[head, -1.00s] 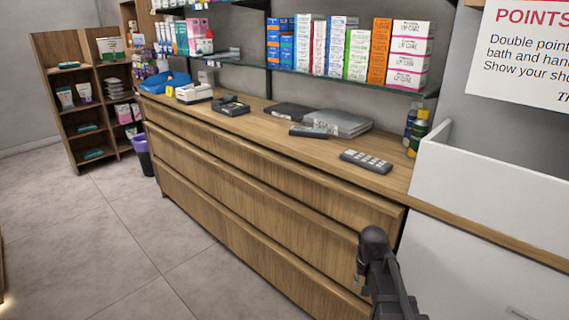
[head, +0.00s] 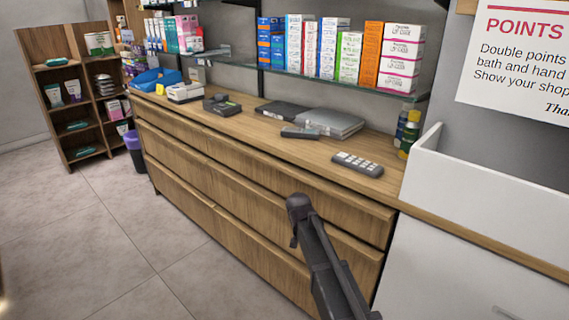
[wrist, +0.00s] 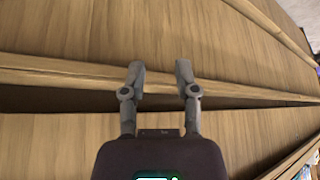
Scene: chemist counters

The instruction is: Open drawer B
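The wooden drawer unit (head: 190,155) stands under the counter, with long drawer fronts in three rows. I see no letter on any front, so I cannot tell which is drawer B. All the drawers look shut. My gripper (head: 297,208) is in front of the right part of the unit in the head view and hides part of the fronts. In the wrist view my gripper (wrist: 159,70) has its two fingers apart with nothing between them. The fingers lie across a wooden front edge (wrist: 60,75) above a dark gap. I cannot tell whether they touch it.
The countertop (head: 235,128) holds a card terminal (head: 358,163), a grey laptop-like slab (head: 330,122) and small devices. A white partition (head: 480,195) stands at the right. The tiled floor (head: 100,235) in front is clear.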

